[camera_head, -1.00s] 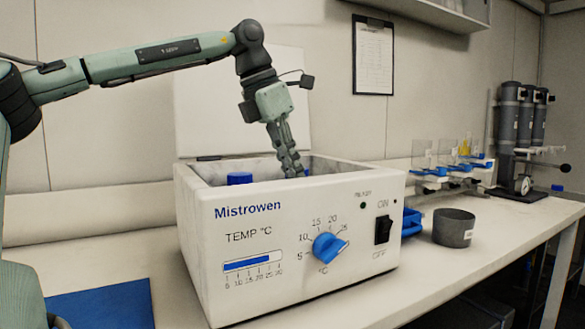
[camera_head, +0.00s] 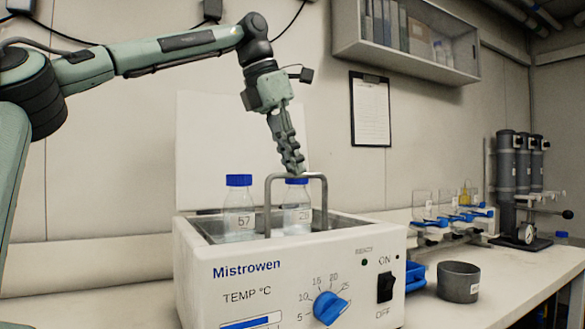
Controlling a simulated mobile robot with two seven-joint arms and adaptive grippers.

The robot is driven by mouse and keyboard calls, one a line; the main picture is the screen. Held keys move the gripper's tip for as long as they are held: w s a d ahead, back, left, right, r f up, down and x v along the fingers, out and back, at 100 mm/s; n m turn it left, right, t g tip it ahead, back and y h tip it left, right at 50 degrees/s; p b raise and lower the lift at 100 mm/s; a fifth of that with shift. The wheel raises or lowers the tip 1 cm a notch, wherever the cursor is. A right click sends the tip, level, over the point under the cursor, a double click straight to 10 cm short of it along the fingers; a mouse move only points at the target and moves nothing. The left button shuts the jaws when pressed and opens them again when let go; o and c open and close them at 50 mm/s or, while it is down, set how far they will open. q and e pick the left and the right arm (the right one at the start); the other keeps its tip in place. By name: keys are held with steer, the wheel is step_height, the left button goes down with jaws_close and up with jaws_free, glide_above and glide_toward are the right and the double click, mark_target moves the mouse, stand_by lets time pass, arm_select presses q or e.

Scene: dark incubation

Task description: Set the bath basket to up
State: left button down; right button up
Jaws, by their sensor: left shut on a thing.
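The white Mistrowen bath (camera_head: 290,270) stands on the bench with its top open. The basket's grey handle (camera_head: 268,205) rises above the bath's rim as an upright hoop. Two clear bottles with blue caps, one marked 57 (camera_head: 238,210) and one marked 28 (camera_head: 297,212), stand well above the rim near the handle. My left gripper (camera_head: 293,172) is shut on the handle's top bar and points down. The basket's body is hidden inside the bath. My right gripper is not in view.
A blue dial (camera_head: 329,307) and a black switch (camera_head: 385,287) are on the bath's front. A grey pot (camera_head: 458,281) and a blue tray (camera_head: 414,275) stand to the right. A wall shelf (camera_head: 405,50) hangs above.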

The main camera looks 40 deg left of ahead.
arm_select(q)
steer(key=c, duration=1.8)
jaws_free()
steer(key=shift+r, duration=0.45)
steer(key=shift+o, duration=1)
steer(key=shift+f, duration=0.2)
steer(key=v, duration=1.2)
steer(key=shift+a, duration=0.1)
